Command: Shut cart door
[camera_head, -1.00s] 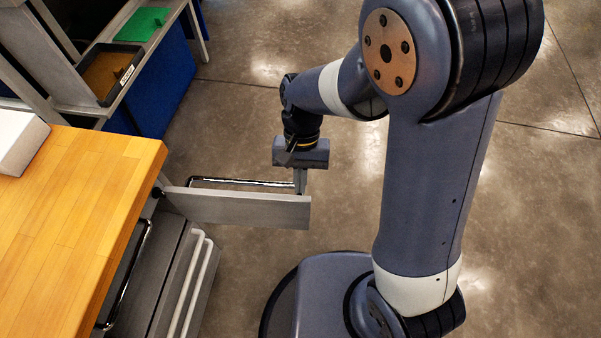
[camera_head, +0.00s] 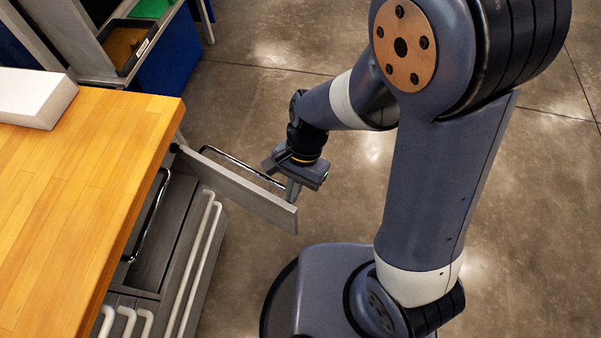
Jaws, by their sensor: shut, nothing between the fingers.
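The cart door (camera_head: 237,190) is a grey panel standing open, sticking out to the right from the cart's far corner. A chrome bar handle (camera_head: 240,166) runs along its far face. My gripper (camera_head: 291,193) is shut and empty, pointing down at the far side of the door near its free end. Its fingers are partly hidden behind the door's top edge, and I cannot tell whether they touch it. The grey cart (camera_head: 157,232) has a wooden top (camera_head: 90,180) and an open side showing white pipes (camera_head: 203,255).
A white box (camera_head: 35,98) sits on the wooden top. Behind the cart is a grey bench with a dark tray (camera_head: 130,48), a green sheet (camera_head: 152,8) and a blue panel (camera_head: 173,60) below. The concrete floor (camera_head: 330,225) around the door is clear.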

